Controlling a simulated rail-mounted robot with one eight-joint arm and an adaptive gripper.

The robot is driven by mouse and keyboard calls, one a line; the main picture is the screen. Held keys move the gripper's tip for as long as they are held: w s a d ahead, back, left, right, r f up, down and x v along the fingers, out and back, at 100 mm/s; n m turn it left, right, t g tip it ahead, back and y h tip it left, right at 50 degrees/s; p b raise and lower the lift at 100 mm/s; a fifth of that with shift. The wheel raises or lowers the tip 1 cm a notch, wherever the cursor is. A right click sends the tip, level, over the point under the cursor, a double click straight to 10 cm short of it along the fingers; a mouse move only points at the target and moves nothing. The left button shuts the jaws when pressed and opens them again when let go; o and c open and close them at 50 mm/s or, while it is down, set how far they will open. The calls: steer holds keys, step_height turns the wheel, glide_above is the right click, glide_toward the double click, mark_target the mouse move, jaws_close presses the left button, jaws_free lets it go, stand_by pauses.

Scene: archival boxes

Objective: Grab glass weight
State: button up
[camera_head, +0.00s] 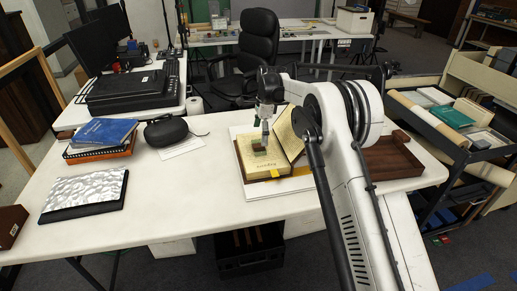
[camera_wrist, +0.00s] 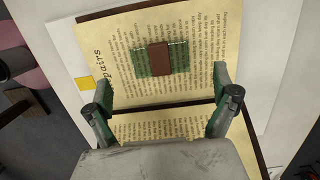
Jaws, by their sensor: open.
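The glass weight (camera_wrist: 160,59) is a green see-through block with a brown band across its middle. It lies on a printed page of the open book (camera_wrist: 110,30). In the head view the weight (camera_head: 258,148) shows small on the book (camera_head: 255,167), just below my fingertips. My gripper (camera_wrist: 162,74) is open and empty, pointing down over the book. In the wrist view its two fingers stand apart to the left and right of the weight, a little nearer the picture's bottom. I cannot tell the exact height gap.
The book rests on a white board (camera_head: 237,133) on the white table (camera_head: 190,200). A brown wooden tray (camera_head: 393,158) is to the right, beyond my arm. A black case (camera_head: 166,131), blue book (camera_head: 104,131) and silver-patterned book (camera_head: 85,190) lie left. The table between is clear.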

mark_target(258, 145)
steer(key=shift+s+a+f, duration=0.1)
steer(key=shift+a+f, duration=0.1)
steer(key=shift+f, duration=1.25)
steer(key=shift+a+f, duration=0.15)
steer(key=shift+f, duration=1.25)
steer(key=shift+c, duration=0.2)
steer(key=shift+r, duration=0.1)
steer(key=c, duration=1.4)
